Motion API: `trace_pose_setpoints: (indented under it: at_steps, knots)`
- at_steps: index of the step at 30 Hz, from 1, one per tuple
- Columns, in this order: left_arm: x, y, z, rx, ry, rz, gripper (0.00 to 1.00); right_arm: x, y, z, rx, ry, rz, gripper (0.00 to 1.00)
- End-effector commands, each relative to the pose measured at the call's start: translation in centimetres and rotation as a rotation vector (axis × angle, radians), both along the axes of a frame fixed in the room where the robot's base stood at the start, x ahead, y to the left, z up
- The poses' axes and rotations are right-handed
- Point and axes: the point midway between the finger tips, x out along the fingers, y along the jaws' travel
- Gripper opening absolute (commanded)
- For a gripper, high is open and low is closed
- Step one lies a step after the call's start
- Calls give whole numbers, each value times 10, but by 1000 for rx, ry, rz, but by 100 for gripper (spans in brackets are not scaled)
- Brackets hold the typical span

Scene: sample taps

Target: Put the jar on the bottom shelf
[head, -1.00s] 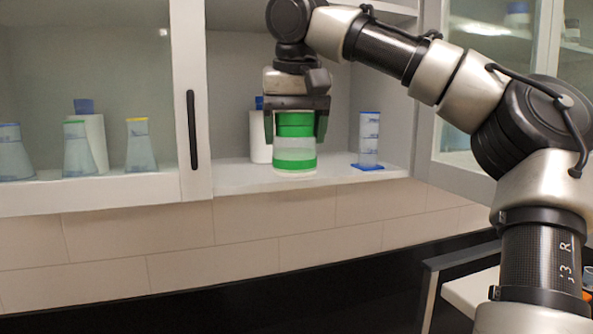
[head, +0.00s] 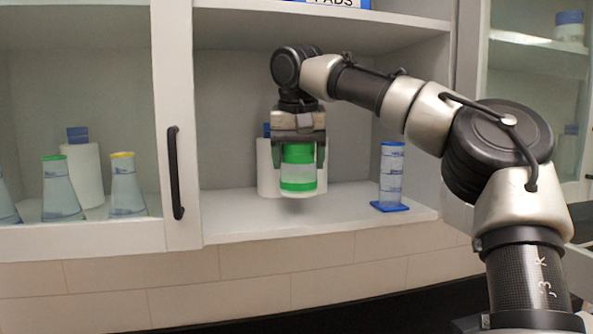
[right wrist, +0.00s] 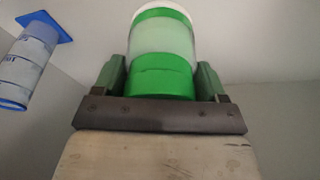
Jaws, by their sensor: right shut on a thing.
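The jar (head: 298,171) has a green lid, a clear body and a green band near its base. My right gripper (head: 299,160) is shut on the jar from above, with a finger on each side. In the right wrist view the jar (right wrist: 162,50) sits upright between the fingers of the right gripper (right wrist: 161,80). In the head view the jar hangs a little above the bottom shelf (head: 240,218), in the open middle bay of the wall cabinet, with a soft shadow beneath it. My left gripper is out of view.
A blue-topped cylinder (head: 391,177) on a blue base stands right of the jar. A white bottle (head: 267,168) stands close behind the jar's left side. A glass door (head: 172,120) with a black handle covers the left bay. An upper shelf (head: 420,20) is above.

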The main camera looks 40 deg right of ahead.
Motion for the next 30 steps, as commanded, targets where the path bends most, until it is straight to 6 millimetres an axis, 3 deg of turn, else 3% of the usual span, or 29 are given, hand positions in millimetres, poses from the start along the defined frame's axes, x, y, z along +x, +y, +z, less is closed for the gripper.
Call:
trace_pose_setpoints:
  at_steps: [7, 12, 21, 22, 27, 30]
  knots:
    - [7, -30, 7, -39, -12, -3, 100, 5, 0, -22, 1, 2, 4, 44]
    - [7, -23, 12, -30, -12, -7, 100, 5, 1, -41, 0, -2, 3, 44]
    - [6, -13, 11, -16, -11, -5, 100, 5, 1, -44, -1, -2, 1, 44]
    - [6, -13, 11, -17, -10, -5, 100, 5, 1, -45, 0, -1, 1, 74]
    - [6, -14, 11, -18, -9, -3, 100, 5, 1, -44, 0, -1, 1, 98]
    - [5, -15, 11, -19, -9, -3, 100, 5, 1, -44, 0, -1, 1, 98]
